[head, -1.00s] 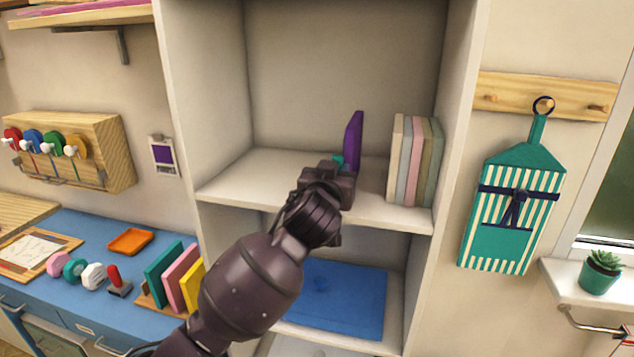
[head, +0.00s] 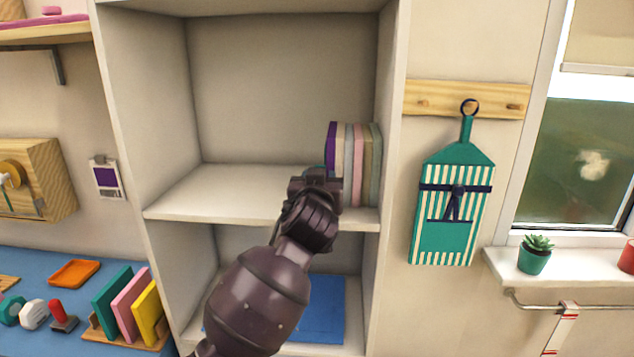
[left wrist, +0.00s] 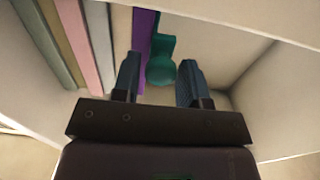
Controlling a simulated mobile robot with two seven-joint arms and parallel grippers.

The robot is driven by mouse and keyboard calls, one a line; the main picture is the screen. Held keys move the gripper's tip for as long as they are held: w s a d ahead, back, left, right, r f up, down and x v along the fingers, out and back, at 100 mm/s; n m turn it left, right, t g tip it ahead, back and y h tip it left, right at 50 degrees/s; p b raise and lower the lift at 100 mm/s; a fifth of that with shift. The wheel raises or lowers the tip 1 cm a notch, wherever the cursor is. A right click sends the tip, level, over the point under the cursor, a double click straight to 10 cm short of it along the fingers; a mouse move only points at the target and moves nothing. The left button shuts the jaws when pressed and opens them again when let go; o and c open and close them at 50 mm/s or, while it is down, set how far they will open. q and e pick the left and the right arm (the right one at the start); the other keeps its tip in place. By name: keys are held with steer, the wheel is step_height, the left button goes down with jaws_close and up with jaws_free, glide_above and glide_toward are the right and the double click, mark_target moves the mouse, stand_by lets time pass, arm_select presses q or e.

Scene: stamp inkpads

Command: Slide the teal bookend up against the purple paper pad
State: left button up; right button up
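The teal bookend (left wrist: 162,65) shows in the left wrist view, its rounded knob between my left gripper's fingers. In the head view only a sliver of it (head: 318,167) shows; my gripper hides the rest. The purple paper pad (head: 331,147) stands upright at the left end of a row of pads on the shelf. In the left wrist view the pad (left wrist: 144,40) is right beside the bookend, apparently touching. My left gripper (left wrist: 160,60) is open, a finger on either side of the knob with gaps visible. My right gripper is not in view.
Pale pads (head: 358,165) stand right of the purple pad, near the cabinet's right wall. The shelf (head: 215,192) is bare to the left. A blue item (head: 325,310) lies on the compartment below.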

arm_select(q)
steer(key=shift+o, duration=1.4)
steer(key=shift+s+f, duration=0.1)
steer(key=shift+s, duration=0.2)
steer(key=shift+s+d+r+m+t+h+b, duration=0.9)
steer(key=shift+s+m+h, duration=0.7)
steer(key=shift+s, duration=3.45)
steer(key=s+a+f+g, duration=0.1)
steer(key=s+a+f, duration=0.1)
steer(key=a+f, duration=0.75)
steer(key=s+a+f+g, duration=0.2)
steer(key=a+f, duration=0.3)
steer(key=f, duration=1)
steer(key=s+a+f+n+g+y, duration=0.1)
steer(key=s+a+f+g+y, duration=0.1)
steer(key=s+a+f, duration=0.4)
steer(key=s+a+f+n+g+y, duration=0.1)
steer(key=s+a+f, duration=0.4)
steer(key=s+f, duration=0.9)
steer(key=shift+s+a+f+n+g+y, duration=0.3)
steer(key=shift+s+a+g+y, duration=0.15)
steer(key=shift+s+g, duration=0.55)
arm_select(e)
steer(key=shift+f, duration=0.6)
